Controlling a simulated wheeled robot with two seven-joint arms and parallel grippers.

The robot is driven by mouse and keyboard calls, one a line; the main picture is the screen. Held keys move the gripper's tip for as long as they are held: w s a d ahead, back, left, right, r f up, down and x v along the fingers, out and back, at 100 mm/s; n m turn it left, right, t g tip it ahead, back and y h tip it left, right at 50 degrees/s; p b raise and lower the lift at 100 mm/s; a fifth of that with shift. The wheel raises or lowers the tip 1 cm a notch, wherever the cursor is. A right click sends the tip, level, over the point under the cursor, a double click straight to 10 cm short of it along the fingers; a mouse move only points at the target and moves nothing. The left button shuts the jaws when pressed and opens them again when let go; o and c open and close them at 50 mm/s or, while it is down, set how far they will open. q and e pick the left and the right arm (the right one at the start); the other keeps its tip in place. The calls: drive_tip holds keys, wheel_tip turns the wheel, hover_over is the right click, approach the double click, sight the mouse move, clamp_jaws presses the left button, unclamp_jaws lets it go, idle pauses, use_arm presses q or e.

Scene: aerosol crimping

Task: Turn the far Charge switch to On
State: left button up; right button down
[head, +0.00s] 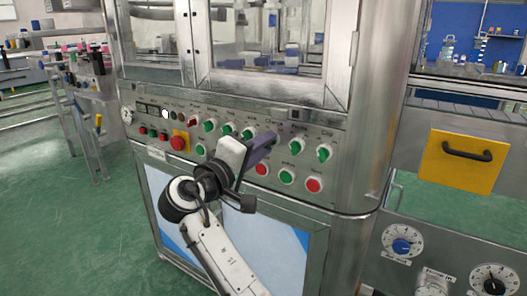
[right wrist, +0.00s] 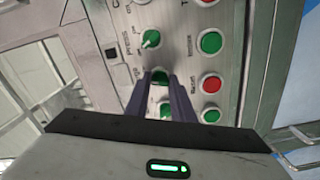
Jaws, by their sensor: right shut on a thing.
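The Charge switch (right wrist: 160,77) is a green knob on the grey control panel. In the right wrist view it sits between the two dark fingers of my right gripper (right wrist: 162,88), which are shut on it. In the head view my right gripper (head: 268,142) reaches the panel from below, and its fingers hide the switch there. The knob's exact angle is hard to read, as the fingers cover part of it. My left gripper is not in view.
A green switch (head: 324,153) sits to the right on the panel, with more green switches (head: 248,132) to the left. A green button (head: 287,176) and red buttons (head: 314,185) lie below. A red emergency button (head: 178,143) is at the left.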

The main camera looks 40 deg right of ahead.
drive_tip(key=shift+f+m+b, duration=0.1)
drive_tip(key=shift+m+b, duration=0.4)
drive_tip(key=shift+m, duration=0.5)
drive_tip(key=c, duration=1.5)
unclamp_jaws()
drive_tip(key=p+v, duration=0.1)
drive_tip(key=v, duration=0.9)
drive_tip(key=shift+a, duration=0.15)
